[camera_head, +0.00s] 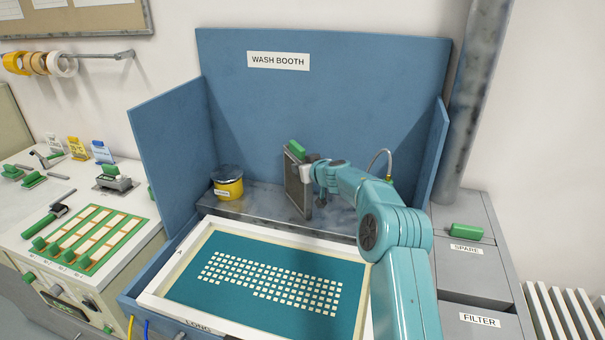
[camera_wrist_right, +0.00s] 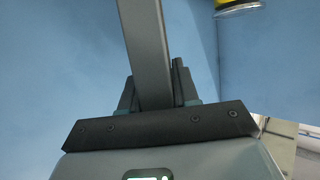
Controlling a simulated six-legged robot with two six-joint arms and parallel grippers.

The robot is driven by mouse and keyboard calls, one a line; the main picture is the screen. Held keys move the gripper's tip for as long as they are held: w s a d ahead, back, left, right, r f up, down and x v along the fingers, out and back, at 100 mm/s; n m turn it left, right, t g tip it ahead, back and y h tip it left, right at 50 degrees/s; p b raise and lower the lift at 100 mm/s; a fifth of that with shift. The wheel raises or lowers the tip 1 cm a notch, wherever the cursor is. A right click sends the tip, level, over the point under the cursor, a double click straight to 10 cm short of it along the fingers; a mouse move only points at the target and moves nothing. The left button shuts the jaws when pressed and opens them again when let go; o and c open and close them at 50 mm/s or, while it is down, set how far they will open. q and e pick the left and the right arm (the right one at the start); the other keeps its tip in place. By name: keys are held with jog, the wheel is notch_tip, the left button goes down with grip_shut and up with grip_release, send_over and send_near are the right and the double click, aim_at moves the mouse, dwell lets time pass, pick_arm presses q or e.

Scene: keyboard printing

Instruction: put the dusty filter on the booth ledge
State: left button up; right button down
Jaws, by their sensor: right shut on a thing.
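The filter (camera_head: 298,186) is a dark grey framed panel with a green handle (camera_head: 297,147) on its top edge. It stands upright, edge toward me, at the booth ledge (camera_head: 262,199), a grey metal shelf along the back of the wash booth. My right gripper (camera_head: 309,172) is shut on the filter from the right side. I cannot tell whether the filter's lower edge touches the ledge. In the right wrist view the filter (camera_wrist_right: 146,45) shows as a grey bar between the fingers (camera_wrist_right: 152,92). My left gripper is not in view.
A yellow tin (camera_head: 228,187) stands on the ledge's left end. A white-framed teal screen (camera_head: 330,262) lies in front of the ledge. Blue booth walls (camera_head: 165,135) close both sides. Grey boxes labelled SPARE (camera_head: 470,270) and FILTER (camera_head: 495,321) stand at right. A hose (camera_head: 378,154) rises behind my arm.

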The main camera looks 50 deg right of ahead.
jog(key=shift+w, duration=0.2)
jog(key=c, duration=1)
grip_release()
jog(key=shift+o, duration=0.8)
jog(key=shift+s+a+r, duration=0.2)
jog(key=shift+s+r, duration=0.05)
jog(key=shift+r, duration=0.05)
jog(key=b+v, duration=0.4)
jog(key=v, duration=0.7)
jog(key=shift+s, duration=0.3)
jog(key=shift+s+r, duration=0.1)
